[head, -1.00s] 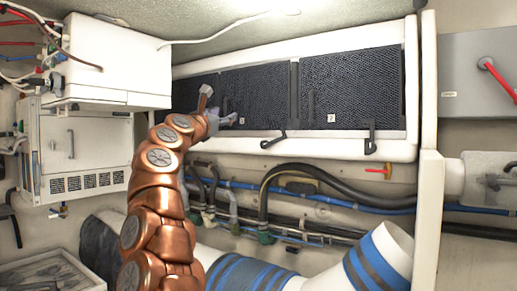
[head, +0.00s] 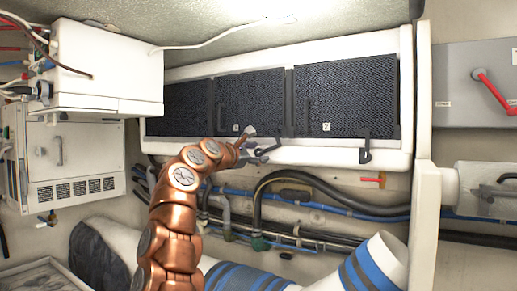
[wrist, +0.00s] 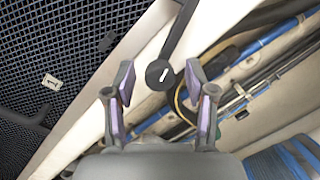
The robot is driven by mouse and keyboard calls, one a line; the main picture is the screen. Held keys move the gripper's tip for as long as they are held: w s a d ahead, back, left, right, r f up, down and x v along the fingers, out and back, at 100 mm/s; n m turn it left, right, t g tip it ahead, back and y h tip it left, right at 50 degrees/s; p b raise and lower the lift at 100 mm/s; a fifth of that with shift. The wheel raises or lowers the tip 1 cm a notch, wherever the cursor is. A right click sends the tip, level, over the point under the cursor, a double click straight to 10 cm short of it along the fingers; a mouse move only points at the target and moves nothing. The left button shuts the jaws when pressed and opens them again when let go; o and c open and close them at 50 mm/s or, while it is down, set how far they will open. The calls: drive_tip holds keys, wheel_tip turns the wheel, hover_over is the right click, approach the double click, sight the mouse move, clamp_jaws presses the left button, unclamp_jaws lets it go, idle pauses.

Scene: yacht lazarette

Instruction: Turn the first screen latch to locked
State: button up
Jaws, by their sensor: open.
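The first screen (head: 250,100) is the dark mesh panel in the middle of the head view, with a small label. In the wrist view its label (wrist: 50,81) reads 1. Its latch is a dark lever with a round pivot (wrist: 160,75) bearing a white mark, on the white frame's lower edge. The lever slants up and right from the pivot in the wrist view. My gripper (head: 252,147) is open at that latch, partly hiding it in the head view. In the wrist view my gripper's fingers (wrist: 159,88) stand apart on either side of the pivot, touching nothing visible.
A second screen (head: 345,95) with its own latch (head: 365,152) is to the right. Hoses and blue pipes (head: 300,205) run below the frame. A white box (head: 105,65) is at left. A grey panel with a red handle (head: 492,90) is at right.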

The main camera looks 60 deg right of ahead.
drive_tip(key=shift+d, duration=0.6)
drive_tip(key=shift+c, duration=0.2)
drive_tip(key=shift+f, duration=0.1)
clamp_jaws()
